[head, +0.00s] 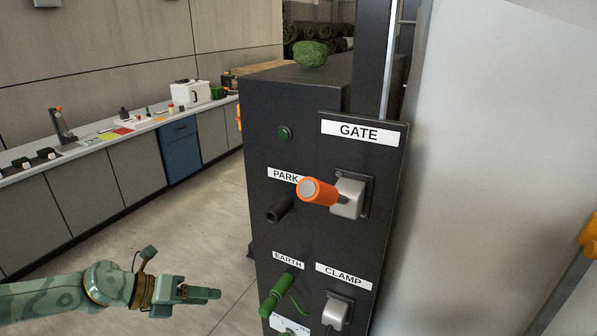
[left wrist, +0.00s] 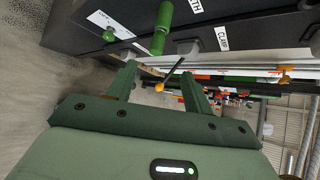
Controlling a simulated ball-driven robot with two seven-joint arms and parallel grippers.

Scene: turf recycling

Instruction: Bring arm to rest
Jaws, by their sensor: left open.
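My left arm comes in from the lower left of the head view. Its gripper (head: 200,292) is in the air over the floor, left of the dark control cabinet (head: 262,150) and apart from it. In the left wrist view, the two fingers of my left gripper (left wrist: 157,78) stand apart with nothing held between them. My right gripper is not in view.
The cabinet bears an orange GATE handle (head: 318,191), a dark PARK peg (head: 279,210), a green EARTH handle (head: 277,294) and a CLAMP lever mount (head: 337,311). A long counter (head: 130,140) runs along the left wall. The floor (head: 215,215) between is clear.

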